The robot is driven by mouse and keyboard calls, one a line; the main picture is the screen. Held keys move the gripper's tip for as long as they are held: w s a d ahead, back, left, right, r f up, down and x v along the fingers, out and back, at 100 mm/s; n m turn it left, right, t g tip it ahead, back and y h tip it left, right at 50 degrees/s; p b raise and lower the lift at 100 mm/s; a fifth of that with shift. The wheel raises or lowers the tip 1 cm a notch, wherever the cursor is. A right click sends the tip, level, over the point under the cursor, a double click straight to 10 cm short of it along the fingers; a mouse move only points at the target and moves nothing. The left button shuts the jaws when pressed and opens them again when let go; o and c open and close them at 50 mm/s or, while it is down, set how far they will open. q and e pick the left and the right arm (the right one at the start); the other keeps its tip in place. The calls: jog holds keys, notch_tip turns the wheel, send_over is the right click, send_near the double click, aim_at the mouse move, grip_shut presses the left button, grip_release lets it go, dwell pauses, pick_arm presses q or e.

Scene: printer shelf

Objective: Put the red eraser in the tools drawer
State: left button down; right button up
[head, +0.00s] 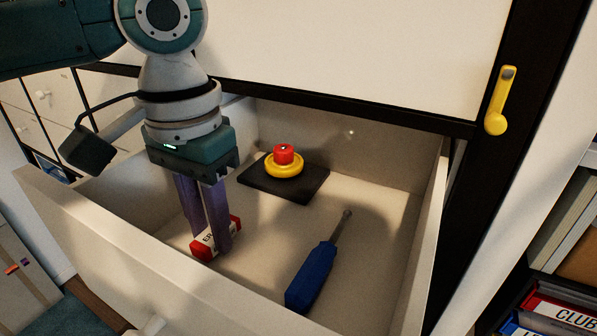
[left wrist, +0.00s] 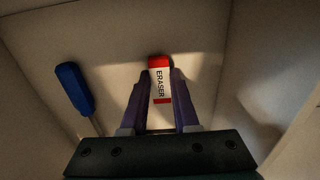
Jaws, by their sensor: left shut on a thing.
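The red and white eraser (head: 203,246) is inside the open drawer (head: 385,210), low near its front left corner. My left gripper (head: 214,243) reaches down into the drawer with its fingers on both sides of the eraser, shut on it. In the left wrist view the eraser (left wrist: 160,80), with its ERASER lettering, sits between the purple fingers (left wrist: 160,95). I cannot tell whether it touches the drawer floor. My right gripper is not in view.
A blue screwdriver (head: 312,275) lies on the drawer floor to the right. A dark pad with a red and yellow button-like object (head: 284,163) is at the back. Drawer walls surround my gripper. A yellow handle (head: 498,105) is at the upper right.

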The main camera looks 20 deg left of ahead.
pick_arm(q)
jog(key=shift+f, duration=0.35)
jog(key=c, duration=0.7)
grip_release()
jog(key=shift+o, duration=0.2)
notch_tip(320, 180, up, 12)
jog(key=p, duration=0.2)
jog(key=shift+r, duration=0.2)
